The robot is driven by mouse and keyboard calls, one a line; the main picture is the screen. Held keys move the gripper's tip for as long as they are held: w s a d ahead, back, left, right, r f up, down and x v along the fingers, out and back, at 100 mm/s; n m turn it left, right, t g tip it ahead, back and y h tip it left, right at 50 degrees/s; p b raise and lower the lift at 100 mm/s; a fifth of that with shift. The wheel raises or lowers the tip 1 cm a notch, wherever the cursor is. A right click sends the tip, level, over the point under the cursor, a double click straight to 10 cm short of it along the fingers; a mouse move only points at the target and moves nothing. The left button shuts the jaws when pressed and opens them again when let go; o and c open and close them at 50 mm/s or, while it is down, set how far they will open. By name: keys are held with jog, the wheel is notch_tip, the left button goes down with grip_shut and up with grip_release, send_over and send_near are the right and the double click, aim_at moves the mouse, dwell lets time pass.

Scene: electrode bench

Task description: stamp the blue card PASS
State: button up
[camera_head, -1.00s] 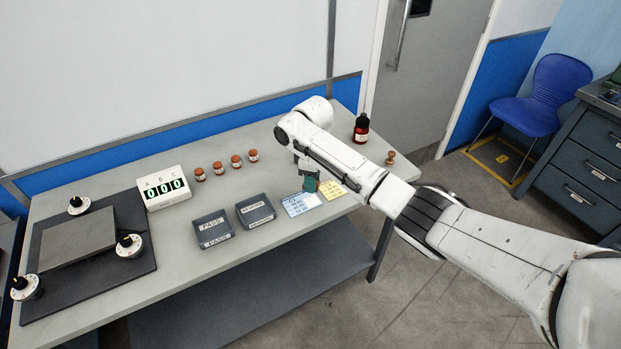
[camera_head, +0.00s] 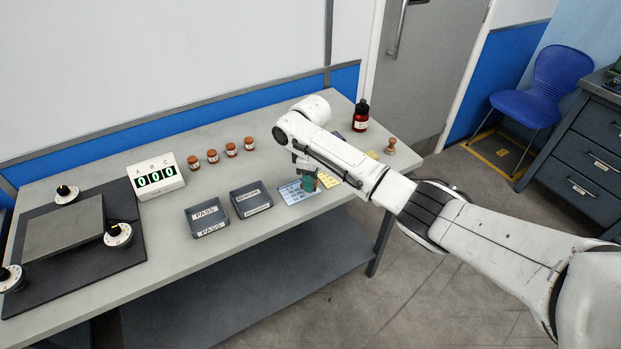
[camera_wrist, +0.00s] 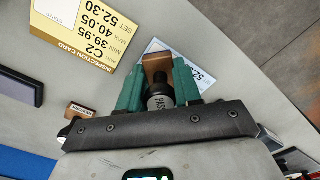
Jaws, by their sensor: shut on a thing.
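The blue card (camera_head: 292,194) lies on the bench right of the trays, partly hidden by my gripper. My gripper (camera_head: 308,181) is over the card's right part. In the wrist view my gripper (camera_wrist: 158,84), with green fingers, is shut on a stamp (camera_wrist: 159,103) marked PASS, which has a brown wooden block at its far end. A corner of the blue card (camera_wrist: 203,79) shows behind the right finger. I cannot tell whether the stamp touches the card.
A yellow inspection card (camera_wrist: 88,32) lies beside the blue one. Another wooden stamp (camera_head: 391,146) and a dark red bottle (camera_head: 361,116) stand at the right end. A PASS tray (camera_head: 207,217) and a second tray (camera_head: 251,199) stand left of the cards.

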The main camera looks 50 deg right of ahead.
jog(key=shift+s+f, duration=0.1)
jog(key=shift+f, duration=0.55)
dwell(1.9)
jog(key=shift+r, duration=0.1)
notch_tip(320, 180, up, 7)
jog(key=p, duration=0.6)
jog(key=shift+p, duration=0.35)
dwell(0.6)
